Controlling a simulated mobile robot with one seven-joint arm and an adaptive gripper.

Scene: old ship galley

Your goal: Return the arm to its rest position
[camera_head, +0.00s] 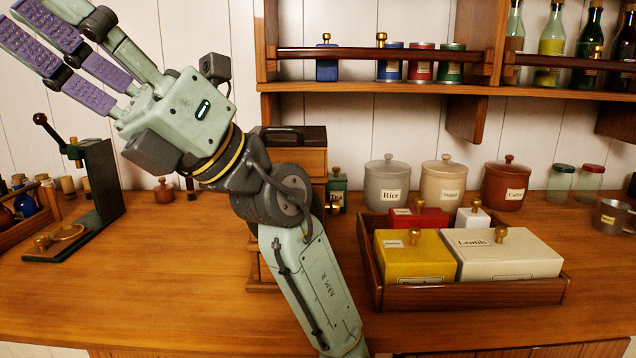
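My gripper (42,24) is raised at the upper left in the head view, well above the wooden counter. Its fingers, with purple ribbed pads, point up and to the left, and the outermost tips run to the picture edge. The fingers are spread and I see nothing held between them. My pale green arm (310,275) rises from the bottom centre and bends at a dark joint up to the left. It hides part of a wooden box with a dark handle (303,137) behind it.
A wooden tray (470,293) of labelled boxes sits right of my arm, with canisters (387,184) behind. A press-like stand (98,190) with a lever is below my gripper. A shelf (375,86) with tins and bottles hangs above.

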